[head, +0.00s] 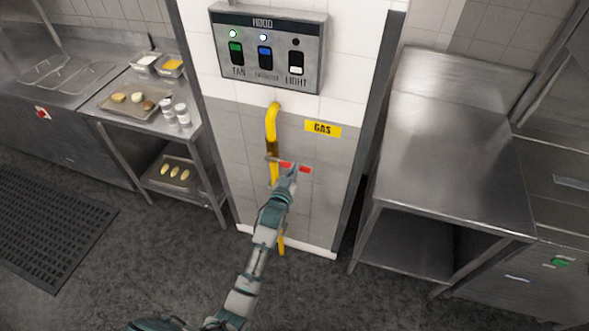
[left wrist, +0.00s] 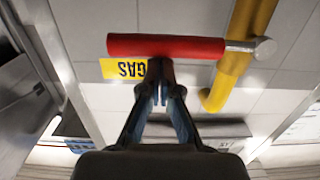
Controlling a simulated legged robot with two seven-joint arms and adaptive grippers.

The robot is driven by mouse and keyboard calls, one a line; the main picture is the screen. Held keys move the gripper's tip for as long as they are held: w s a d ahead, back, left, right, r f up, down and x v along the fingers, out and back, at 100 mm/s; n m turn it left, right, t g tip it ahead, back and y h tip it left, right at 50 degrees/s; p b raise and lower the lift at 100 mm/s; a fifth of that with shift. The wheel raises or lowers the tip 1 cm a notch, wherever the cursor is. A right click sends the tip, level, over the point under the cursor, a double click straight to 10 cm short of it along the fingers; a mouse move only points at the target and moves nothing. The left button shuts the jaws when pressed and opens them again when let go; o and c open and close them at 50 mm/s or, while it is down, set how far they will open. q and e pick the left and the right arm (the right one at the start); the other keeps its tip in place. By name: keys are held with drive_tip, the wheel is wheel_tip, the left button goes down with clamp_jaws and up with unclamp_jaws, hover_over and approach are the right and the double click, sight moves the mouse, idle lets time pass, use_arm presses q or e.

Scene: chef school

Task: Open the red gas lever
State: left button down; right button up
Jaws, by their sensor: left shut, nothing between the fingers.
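The red gas lever (head: 303,169) is on the yellow gas pipe (head: 271,122), on the tiled wall column. It lies crosswise to the pipe and sticks out to the right of it in the head view. In the left wrist view the red lever (left wrist: 165,46) spans the upper middle, with its metal pivot at the right by the yellow pipe (left wrist: 238,55). My left gripper (head: 291,172) is at the lever. Its fingers (left wrist: 160,75) are shut with nothing between them, and their tips meet the lever's edge in the picture. I cannot tell whether they touch it. My right gripper is not in view.
A yellow GAS sign (head: 323,128) is on the wall beside the pipe. A hood control panel (head: 268,48) hangs above. Steel tables stand left (head: 197,131) and right (head: 440,140) of the column. The dark floor in front is clear, with a black mat (head: 57,232) at left.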

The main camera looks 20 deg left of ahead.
use_arm(q)
drive_tip(key=shift+f, duration=0.1)
idle(0.3)
drive_tip(key=a+f+m+y+b, duration=0.1)
drive_tip(key=a+f+m+b, duration=0.6)
drive_tip(key=f+m, duration=0.7)
drive_tip(key=a+m, duration=0.2)
drive_tip(key=m, duration=0.2)
drive_tip(key=shift+w+a+t, duration=0.2)
drive_tip(key=shift+t, duration=0.1)
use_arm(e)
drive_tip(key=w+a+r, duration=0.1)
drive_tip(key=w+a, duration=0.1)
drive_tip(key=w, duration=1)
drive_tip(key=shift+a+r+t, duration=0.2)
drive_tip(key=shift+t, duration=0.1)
use_arm(q)
drive_tip(key=shift+r, duration=0.1)
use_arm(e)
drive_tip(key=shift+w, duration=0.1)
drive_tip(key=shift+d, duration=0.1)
